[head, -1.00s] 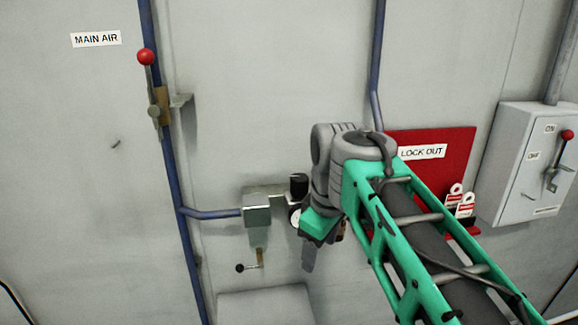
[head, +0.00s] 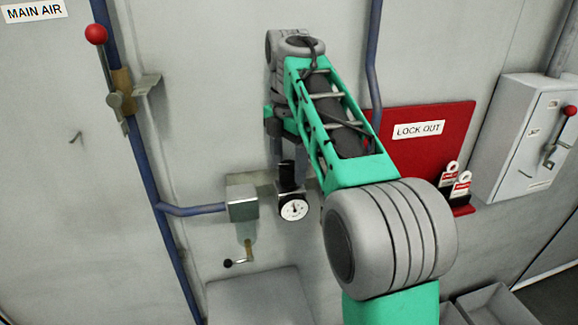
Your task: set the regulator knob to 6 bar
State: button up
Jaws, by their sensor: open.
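The regulator has a black knob (head: 286,173) on top and a round white gauge (head: 293,209) below it, right of the grey filter block (head: 242,203). The gauge's reading is too small to tell. My gripper (head: 287,155) hangs pointing down from the green arm, with its fingers at or just above the knob. The fingers look apart, one on each side of the knob's top. I cannot tell whether they touch it.
A blue pipe (head: 150,180) with a red-balled lever (head: 96,34) runs down the left. A small drain handle (head: 240,256) hangs under the filter block. A red lockout board (head: 440,160) and a grey switch box (head: 525,140) are at right. A grey box top (head: 260,295) juts out below.

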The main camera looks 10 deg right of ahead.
jog(key=shift+s+f, duration=0.1)
jog(key=shift+f, duration=0.25)
jog(key=shift+c, duration=0.2)
jog(key=c, duration=1.4)
